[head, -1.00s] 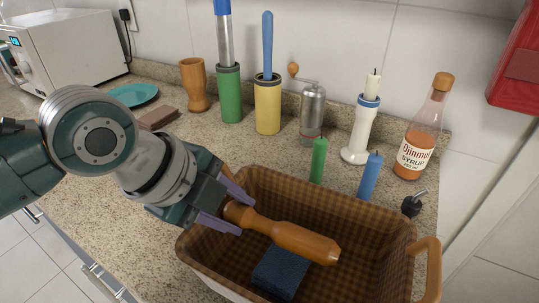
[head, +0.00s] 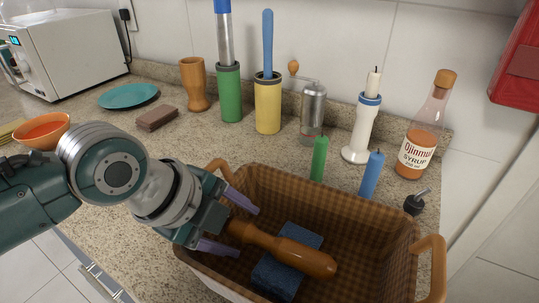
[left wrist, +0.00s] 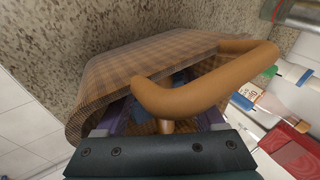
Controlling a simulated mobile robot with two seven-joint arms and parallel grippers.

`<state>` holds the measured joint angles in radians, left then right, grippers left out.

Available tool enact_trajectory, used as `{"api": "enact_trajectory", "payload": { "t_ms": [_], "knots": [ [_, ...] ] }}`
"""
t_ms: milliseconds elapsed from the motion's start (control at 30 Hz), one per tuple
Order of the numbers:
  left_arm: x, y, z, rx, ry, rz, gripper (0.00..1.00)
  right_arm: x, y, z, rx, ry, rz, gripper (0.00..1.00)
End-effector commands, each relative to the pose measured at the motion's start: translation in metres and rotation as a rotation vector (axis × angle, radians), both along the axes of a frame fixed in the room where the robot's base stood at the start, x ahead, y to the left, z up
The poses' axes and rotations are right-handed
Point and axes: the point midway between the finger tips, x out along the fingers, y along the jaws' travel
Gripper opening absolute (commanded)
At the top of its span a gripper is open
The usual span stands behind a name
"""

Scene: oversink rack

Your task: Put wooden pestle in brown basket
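The wooden pestle (head: 290,252) is inside the brown basket (head: 345,215), its thick far end over a blue sponge (head: 275,275). My left gripper (head: 228,224) is at the basket's left end, with its purple fingers spread apart on either side of the pestle's near end, and it looks open. In the left wrist view the fingers of the left gripper (left wrist: 160,118) stand wide apart, with a small part of the pestle (left wrist: 166,127) between them. The basket's wooden handle (left wrist: 205,90) crosses in front there and hides part of the inside. My right gripper is not in view.
A green candle (head: 319,158), a blue candle (head: 371,174) and a syrup bottle (head: 418,150) stand behind the basket. A white candle holder (head: 361,130), grinder (head: 313,110) and tall containers line the wall. An orange bowl (head: 42,130) is at left.

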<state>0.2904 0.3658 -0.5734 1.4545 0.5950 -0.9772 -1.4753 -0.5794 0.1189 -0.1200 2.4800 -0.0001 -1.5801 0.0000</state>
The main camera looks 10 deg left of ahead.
Motion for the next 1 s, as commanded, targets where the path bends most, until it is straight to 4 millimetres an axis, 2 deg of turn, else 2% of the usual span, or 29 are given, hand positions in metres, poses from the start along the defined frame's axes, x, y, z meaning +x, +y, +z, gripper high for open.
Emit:
{"api": "enact_trajectory", "payload": {
  "t_ms": [167,333,700,900,1000],
  "knots": [
    [0.000,0.000,0.001,0.000,0.000,0.000,0.70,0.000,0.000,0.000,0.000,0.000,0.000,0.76],
    [-0.002,0.003,0.012,0.000,-0.002,0.001,0.70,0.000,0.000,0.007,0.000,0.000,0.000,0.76],
    [-0.032,0.029,0.076,0.002,-0.003,-0.001,0.70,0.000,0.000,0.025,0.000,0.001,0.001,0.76],
    [-0.045,0.039,0.100,0.001,0.000,0.000,0.70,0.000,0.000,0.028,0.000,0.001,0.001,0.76],
    [-0.051,0.037,0.104,-0.012,0.010,0.016,0.70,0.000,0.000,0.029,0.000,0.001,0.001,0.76]
  ]
}}
